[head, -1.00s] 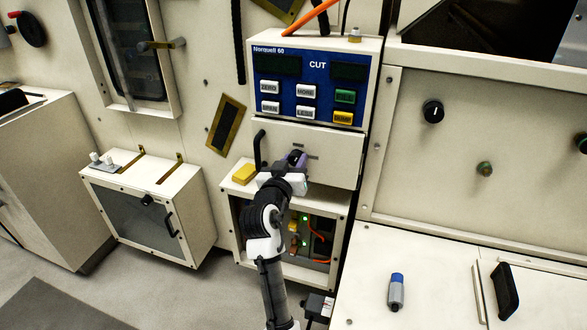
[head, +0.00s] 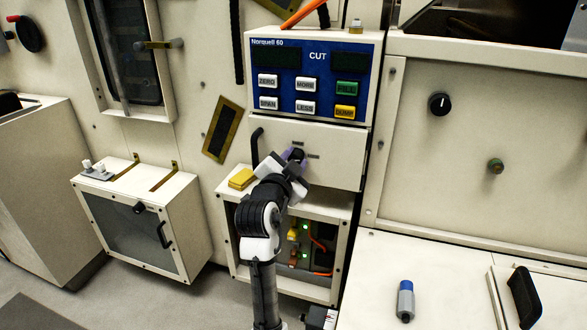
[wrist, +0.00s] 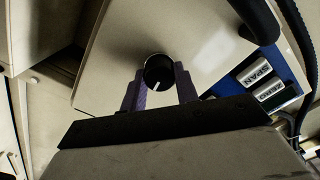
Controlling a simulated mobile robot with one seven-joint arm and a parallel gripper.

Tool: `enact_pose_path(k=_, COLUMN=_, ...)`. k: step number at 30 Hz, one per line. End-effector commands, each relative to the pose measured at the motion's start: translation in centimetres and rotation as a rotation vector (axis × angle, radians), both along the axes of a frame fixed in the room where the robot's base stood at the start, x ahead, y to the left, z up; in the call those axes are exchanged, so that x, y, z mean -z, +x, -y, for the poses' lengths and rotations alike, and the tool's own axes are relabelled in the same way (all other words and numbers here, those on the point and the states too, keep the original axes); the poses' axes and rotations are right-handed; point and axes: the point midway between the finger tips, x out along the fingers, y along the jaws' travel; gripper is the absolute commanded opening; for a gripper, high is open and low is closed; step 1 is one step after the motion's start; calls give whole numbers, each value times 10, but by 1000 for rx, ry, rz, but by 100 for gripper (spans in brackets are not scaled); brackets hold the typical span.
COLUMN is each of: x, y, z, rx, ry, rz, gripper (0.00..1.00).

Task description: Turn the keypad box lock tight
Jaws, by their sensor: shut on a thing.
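The keypad box (head: 312,80) has a blue panel marked Norquell 60, with several buttons and two dark displays. Below the panel is its pale door (head: 335,165). The lock is a round black knob (wrist: 159,71) with a white mark, standing out from the door. In the wrist view it sits between the two purple fingers of my gripper (wrist: 160,82), which is shut on it. In the head view the gripper (head: 296,156) is at the door, tilted, and hides part of the lock (head: 298,153).
A black handle (head: 256,147) is at the door's left edge. A yellow block (head: 241,179) lies on the ledge below, above an open compartment (head: 325,250) with orange wires.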

Motion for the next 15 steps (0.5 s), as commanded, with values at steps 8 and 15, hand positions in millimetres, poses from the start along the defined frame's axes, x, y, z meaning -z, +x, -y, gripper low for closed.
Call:
enact_pose_path(k=8, x=1, y=0, z=0, rx=-1, ry=139, rz=46, gripper=7)
enact_pose_path(k=15, x=0, y=0, z=0, rx=0, ry=191, rz=63, gripper=7)
